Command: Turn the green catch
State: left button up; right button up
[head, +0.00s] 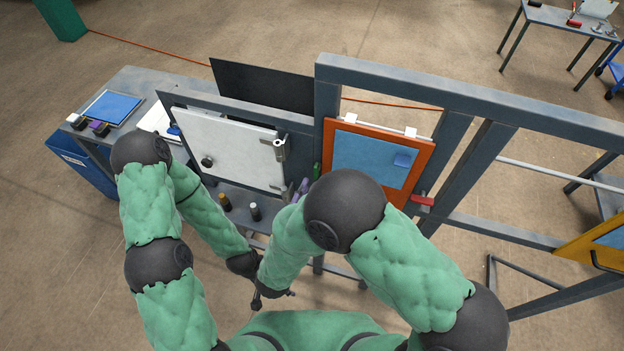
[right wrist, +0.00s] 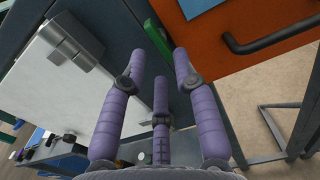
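The green catch (right wrist: 158,40) is a small upright bar on the dark grey frame post, between the white door and the orange panel. It shows as a thin green strip in the head view (head: 317,171). My right gripper (right wrist: 160,68) has purple fingers spread apart, with nothing between them. Its fingertips point at the catch, which lies just beyond them; I cannot tell whether any finger touches it. In the head view, my right gripper (head: 298,189) is partly hidden by my arm. My left gripper (head: 271,298) is low in the middle, small and dark, its fingers unclear.
The white door (head: 225,145) with its grey latch (head: 280,150) stands left of the catch. The orange panel (head: 424,160) with a blue sheet stands right, with a red handle (head: 422,200) at its lower edge. A shelf with small bottles (head: 255,211) lies below the white door.

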aim_at(316, 176)
jog(key=x, duration=0.3)
jog(key=shift+w+d, duration=0.2)
jog(key=shift+w, duration=0.05)
jog(key=shift+w+r, duration=0.15)
jog(key=m+b, duration=0.2)
jog(key=shift+w+d+f+m, duration=0.2)
jog(key=shift+w+m, duration=0.1)
jog(key=shift+w, duration=0.1)
jog(key=shift+s, duration=0.1)
jog(key=shift+f, duration=0.1)
grip_shut()
jog(key=shift+f, duration=0.1)
